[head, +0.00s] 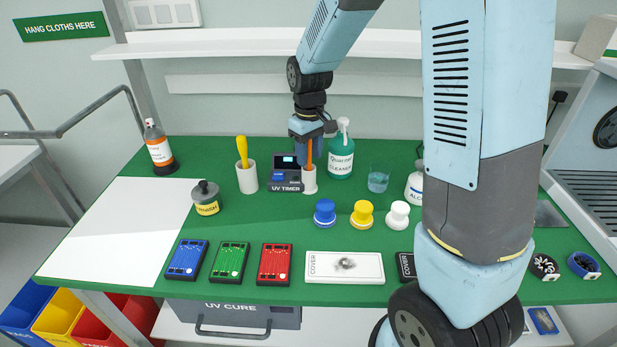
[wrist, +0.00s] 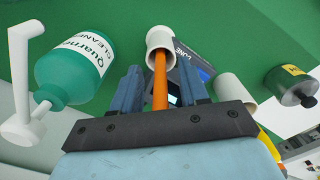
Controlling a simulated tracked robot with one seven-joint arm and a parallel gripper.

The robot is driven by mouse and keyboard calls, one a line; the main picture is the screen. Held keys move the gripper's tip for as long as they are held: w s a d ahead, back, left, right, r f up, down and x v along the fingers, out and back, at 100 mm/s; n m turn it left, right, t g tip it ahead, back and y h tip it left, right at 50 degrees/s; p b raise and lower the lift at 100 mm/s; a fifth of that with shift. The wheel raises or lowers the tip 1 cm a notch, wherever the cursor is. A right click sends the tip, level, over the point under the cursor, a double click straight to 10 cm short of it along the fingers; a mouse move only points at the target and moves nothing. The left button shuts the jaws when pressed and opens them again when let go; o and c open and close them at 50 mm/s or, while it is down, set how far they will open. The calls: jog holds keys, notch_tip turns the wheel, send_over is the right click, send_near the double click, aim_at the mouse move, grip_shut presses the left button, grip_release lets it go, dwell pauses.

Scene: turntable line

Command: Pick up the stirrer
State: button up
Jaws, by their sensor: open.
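The orange stirrer (head: 309,151) stands in a white cup (head: 310,182) near the back middle of the green table. In the wrist view, the stirrer (wrist: 160,88) runs up out of the cup (wrist: 160,40) between my two blue fingers. My gripper (head: 308,157) is over the cup, pointing down. In the wrist view, my gripper (wrist: 160,82) is open, with a gap on each side of the stirrer. The stirrer's lower end is hidden inside the cup.
A UV timer (head: 286,180) stands close left of the cup, and a green cleaner bottle (head: 341,157) close right. Another white cup (head: 247,179) holds a yellow-handled tool (head: 242,149). Blue, yellow and white knobs stand in front. A white sheet (head: 130,225) covers the table's left.

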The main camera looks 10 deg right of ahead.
jog(key=shift+c, duration=0.2)
grip_shut()
dwell(0.5)
